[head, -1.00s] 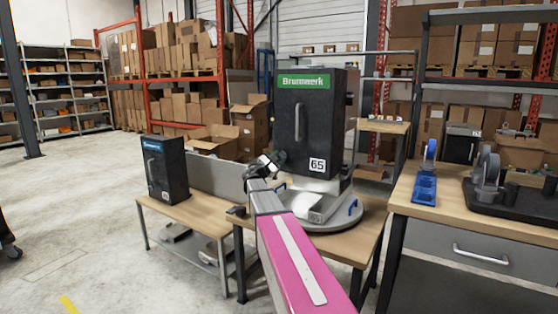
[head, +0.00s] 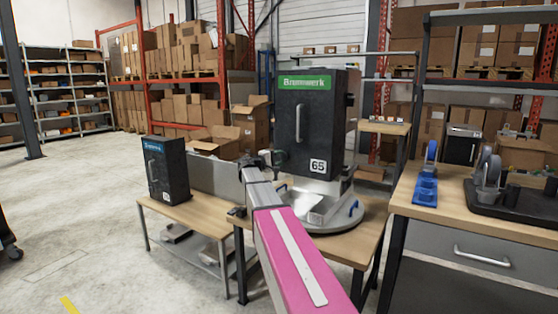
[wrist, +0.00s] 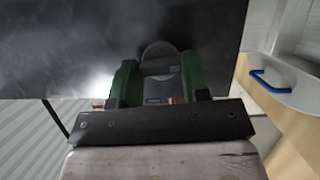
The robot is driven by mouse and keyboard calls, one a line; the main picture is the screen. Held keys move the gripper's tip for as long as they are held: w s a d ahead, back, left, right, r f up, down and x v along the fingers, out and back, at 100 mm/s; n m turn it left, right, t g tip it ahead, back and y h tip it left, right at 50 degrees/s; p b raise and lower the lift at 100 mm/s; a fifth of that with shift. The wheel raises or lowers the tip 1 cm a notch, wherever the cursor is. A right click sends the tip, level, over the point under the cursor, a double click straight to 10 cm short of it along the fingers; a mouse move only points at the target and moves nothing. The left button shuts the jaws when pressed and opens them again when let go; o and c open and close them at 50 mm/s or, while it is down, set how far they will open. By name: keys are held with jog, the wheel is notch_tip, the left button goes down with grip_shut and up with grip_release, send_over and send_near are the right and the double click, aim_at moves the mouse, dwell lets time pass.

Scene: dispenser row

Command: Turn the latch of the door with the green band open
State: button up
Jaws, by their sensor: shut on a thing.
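The dark dispenser door with the green band (head: 305,83) stands in the middle of the head view. It has a vertical grey handle (head: 299,124) and a "65" label, and it looks shut. My gripper (head: 275,158) is at the door's lower left edge. In the wrist view, the green fingers of my gripper (wrist: 160,73) stand either side of the latch (wrist: 160,52), a round grey plate with a dark bar across it. They are shut on that bar. In the head view the latch is hidden behind my gripper.
A smaller dark dispenser with a blue band (head: 167,170) stands on a low table (head: 200,212) to the left. A blue handle (head: 354,207) juts from the round base under the larger dispenser. A workbench (head: 480,206) with tape holders is at the right. Open floor lies left.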

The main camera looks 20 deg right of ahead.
jog(key=shift+m, duration=0.6)
jog(key=o, duration=0.9)
jog(key=v, duration=1.1)
jog(key=shift+r, duration=0.2)
jog(key=shift+d, duration=0.1)
